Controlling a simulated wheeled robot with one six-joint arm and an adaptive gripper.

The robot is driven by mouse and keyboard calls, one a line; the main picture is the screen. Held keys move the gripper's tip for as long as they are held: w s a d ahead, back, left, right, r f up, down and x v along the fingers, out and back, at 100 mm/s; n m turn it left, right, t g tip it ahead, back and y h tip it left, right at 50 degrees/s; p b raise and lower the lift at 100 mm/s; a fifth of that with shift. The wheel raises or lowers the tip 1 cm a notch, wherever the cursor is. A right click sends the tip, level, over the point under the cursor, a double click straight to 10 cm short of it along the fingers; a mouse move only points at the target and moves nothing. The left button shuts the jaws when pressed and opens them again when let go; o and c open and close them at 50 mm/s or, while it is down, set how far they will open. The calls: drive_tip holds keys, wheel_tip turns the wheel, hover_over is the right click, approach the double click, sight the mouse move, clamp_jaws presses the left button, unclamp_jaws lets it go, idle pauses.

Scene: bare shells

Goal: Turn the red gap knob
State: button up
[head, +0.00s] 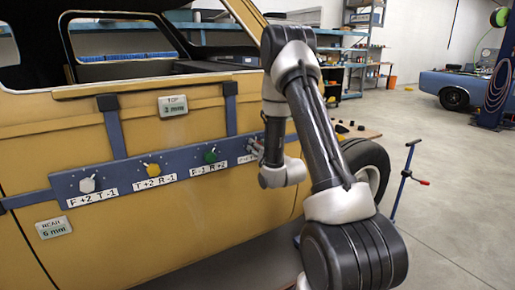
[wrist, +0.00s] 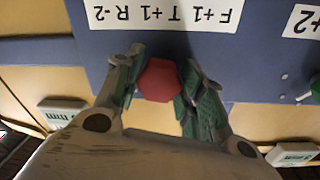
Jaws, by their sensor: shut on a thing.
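The red knob (wrist: 159,80) is a faceted knob on the blue bar, in the upper middle of the wrist view. My gripper (wrist: 160,88) is shut on it, with one green-padded finger on each side. A white label (wrist: 165,14) beside the knob reads F+1 T+1 R-2 and shows upside down. In the head view my gripper (head: 256,147) is at the right end of the blue bar (head: 120,172), and the red knob is hidden behind it.
White (head: 87,185), yellow (head: 152,169) and green (head: 211,156) knobs sit along the bar to the left. A TOP display (head: 172,105) reads 3 mm and a REAR display (head: 53,228) reads 5 mm on the yellow car body. Open floor lies to the right.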

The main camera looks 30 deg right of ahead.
drive_tip(key=m, duration=0.4)
drive_tip(key=shift+m, duration=1.5)
drive_tip(key=o, duration=1)
drive_tip(key=shift+o, duration=0.2)
drive_tip(key=s, duration=0.7)
drive_tip(key=shift+s+r, duration=0.15)
drive_tip(key=shift+s, duration=0.15)
